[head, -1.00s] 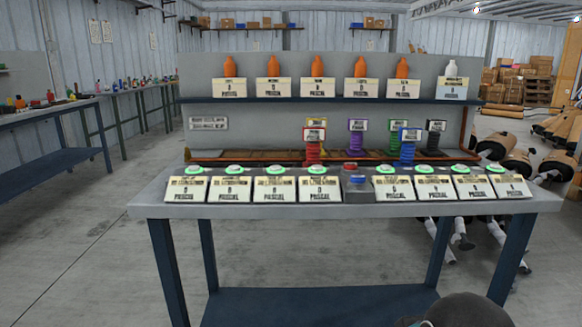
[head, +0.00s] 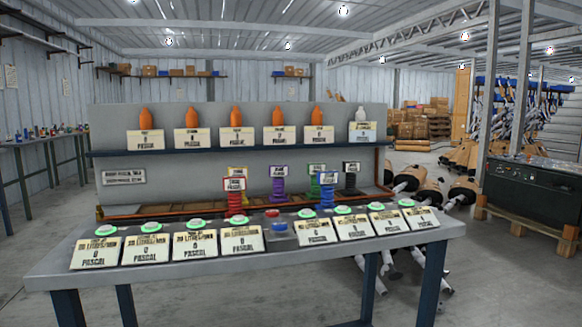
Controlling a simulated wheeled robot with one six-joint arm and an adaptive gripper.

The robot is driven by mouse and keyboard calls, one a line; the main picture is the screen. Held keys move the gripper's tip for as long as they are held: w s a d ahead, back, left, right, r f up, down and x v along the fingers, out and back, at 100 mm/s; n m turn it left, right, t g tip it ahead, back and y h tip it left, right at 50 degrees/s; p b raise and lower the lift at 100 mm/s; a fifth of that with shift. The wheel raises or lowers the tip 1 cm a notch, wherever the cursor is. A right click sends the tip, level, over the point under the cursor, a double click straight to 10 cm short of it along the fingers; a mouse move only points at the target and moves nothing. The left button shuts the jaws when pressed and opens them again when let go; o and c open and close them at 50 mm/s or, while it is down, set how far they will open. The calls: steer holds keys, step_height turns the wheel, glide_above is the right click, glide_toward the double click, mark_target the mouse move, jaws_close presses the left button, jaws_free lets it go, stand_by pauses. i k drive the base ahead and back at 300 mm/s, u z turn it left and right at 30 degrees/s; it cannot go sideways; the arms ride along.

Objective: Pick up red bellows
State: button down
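The red bellows (head: 235,203) stands upright on the brown rail (head: 170,210) at the back of the grey workbench, left of the bench's middle. A small label plate (head: 234,184) sits at its top. My gripper is not in view.
The grey workbench (head: 60,268) has a front row of labelled signs (head: 167,247) with green-ringed discs, and a red and a blue button (head: 276,219) between them. A shelf (head: 250,152) with orange bottles (head: 236,117) is above. Mufflers (head: 425,190) lie at right. A dark green machine (head: 530,190) stands further right.

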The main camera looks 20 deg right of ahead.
mark_target(233, 184)
steer(key=k, duration=1.15)
steer(key=u, duration=1)
steer(key=i, duration=1.6)
steer(key=z, duration=0.55)
